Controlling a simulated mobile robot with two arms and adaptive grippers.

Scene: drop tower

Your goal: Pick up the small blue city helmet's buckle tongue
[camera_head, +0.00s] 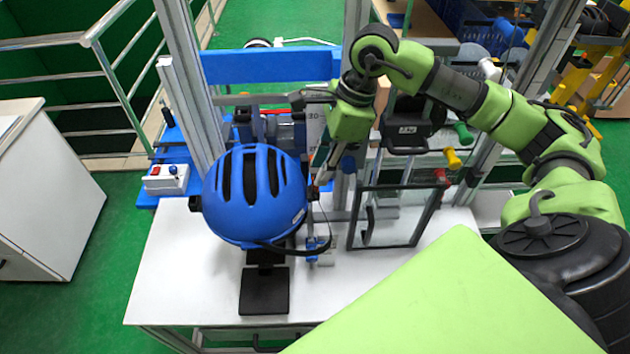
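The blue helmet (255,195) with dark vents sits on a black stand (264,292) on the white table. A thin dark strap (328,228) hangs at its right side, and another runs along its lower front edge. The buckle tongue is too small to make out. My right gripper (317,182) reaches down from the upper right, with its tips close to the helmet's right side. I cannot tell whether it touches the strap, or whether its fingers are open or shut. My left gripper is out of view.
A small blue and grey fixture (317,246) stands right of the helmet. A clear framed panel (388,218) stands farther right. Metal posts and a blue crossbar (265,66) rise behind. A red-button box (166,179) is at left. The table's front left is clear.

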